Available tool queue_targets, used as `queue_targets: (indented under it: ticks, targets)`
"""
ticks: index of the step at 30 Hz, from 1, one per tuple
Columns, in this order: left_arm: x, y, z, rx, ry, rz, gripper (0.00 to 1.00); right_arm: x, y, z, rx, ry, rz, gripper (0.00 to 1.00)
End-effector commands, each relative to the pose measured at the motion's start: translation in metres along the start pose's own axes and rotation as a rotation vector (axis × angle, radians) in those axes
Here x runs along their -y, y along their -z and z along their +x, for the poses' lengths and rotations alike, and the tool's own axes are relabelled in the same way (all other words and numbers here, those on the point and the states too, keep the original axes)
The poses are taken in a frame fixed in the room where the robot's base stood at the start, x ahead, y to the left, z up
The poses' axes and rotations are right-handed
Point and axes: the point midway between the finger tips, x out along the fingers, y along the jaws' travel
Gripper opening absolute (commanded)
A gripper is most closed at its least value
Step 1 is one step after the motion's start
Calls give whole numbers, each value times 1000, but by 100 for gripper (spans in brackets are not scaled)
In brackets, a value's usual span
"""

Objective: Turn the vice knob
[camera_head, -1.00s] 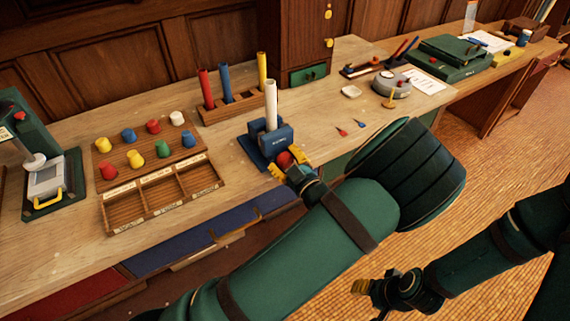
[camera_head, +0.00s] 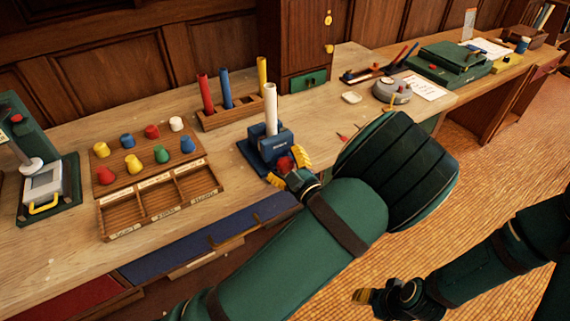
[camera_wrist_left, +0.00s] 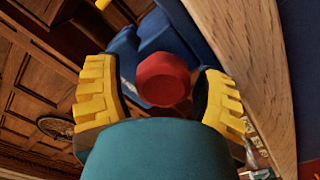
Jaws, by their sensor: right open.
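The blue vice (camera_head: 268,146) stands on the bench and holds a white tube (camera_head: 270,108) upright. Its red knob (camera_head: 285,163) faces the front edge of the bench. My left gripper (camera_head: 289,168) is at the knob, with one yellow finger on either side of it. In the left wrist view the red knob (camera_wrist_left: 163,80) sits between the two yellow fingers (camera_wrist_left: 160,98), with a visible gap on the left side. The blue vice body (camera_wrist_left: 148,38) shows behind it. My right gripper (camera_head: 364,296) is open and empty, low over the floor.
A rack (camera_head: 232,114) with red, blue and yellow tubes stands behind the vice. A wooden tray (camera_head: 158,205) and several coloured knobs lie to the left. A grey round device (camera_head: 391,90) and a green case (camera_head: 447,62) are to the right.

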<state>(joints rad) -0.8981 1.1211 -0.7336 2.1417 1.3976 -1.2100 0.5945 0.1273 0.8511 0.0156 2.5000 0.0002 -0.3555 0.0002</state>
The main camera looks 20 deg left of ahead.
Motion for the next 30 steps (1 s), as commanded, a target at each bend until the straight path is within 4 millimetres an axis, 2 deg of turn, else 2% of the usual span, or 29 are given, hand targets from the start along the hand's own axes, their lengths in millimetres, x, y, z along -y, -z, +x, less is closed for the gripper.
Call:
queue_targets:
  ticks: [10,21,30]
  targets:
    - [3,-2,-8,6,6,5,81,0,0,0,0,0,0,47]
    - [1,-1,-59,5,0,2,81,0,0,0,0,0,0,47]
    - [0,0,-80,1,0,2,81,0,0,0,0,0,0,47]
